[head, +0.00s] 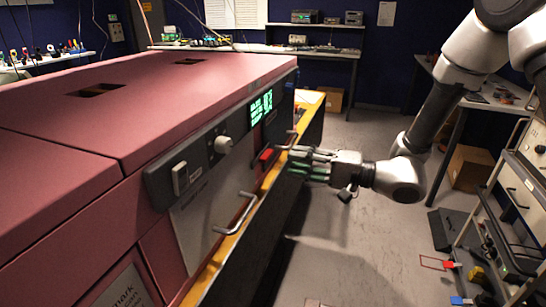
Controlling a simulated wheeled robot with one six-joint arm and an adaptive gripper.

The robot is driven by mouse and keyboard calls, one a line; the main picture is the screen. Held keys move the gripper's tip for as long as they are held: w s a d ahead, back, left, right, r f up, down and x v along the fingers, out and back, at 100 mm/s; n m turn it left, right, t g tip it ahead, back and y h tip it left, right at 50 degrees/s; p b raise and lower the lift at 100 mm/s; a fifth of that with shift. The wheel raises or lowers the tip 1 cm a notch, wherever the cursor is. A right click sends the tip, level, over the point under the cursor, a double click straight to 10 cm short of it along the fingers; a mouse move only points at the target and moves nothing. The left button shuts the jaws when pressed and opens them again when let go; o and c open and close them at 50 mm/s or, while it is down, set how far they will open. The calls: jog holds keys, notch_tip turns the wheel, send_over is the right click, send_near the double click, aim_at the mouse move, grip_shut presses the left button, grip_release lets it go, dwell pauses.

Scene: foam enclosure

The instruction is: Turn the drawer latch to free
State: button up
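A maroon machine (190,90) fills the left side, with a dark control panel along its right-facing front. On the panel are a green-lit display (261,107), a pale round knob (223,144) and a white rocker-like switch (180,178). A small red part (266,155) sits low on the front, and a silver bar handle (237,214) is on the light panel below. I cannot tell which of these is the drawer latch. My gripper (298,163), with green-padded fingers, points left toward the front near the red part. Contact and finger opening are unclear.
A yellow ledge (231,243) runs along the machine's base. A second handle (288,139) is partly hidden behind my gripper. A rack of equipment (503,215) stands at right, with a cardboard box (470,167) behind it. The grey floor between is mostly clear.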

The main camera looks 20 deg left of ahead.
aim_at(270, 156)
jog(key=a, duration=0.7)
jog(key=shift+w+a, duration=0.1)
jog(key=shift+w, duration=0.15)
grip_shut()
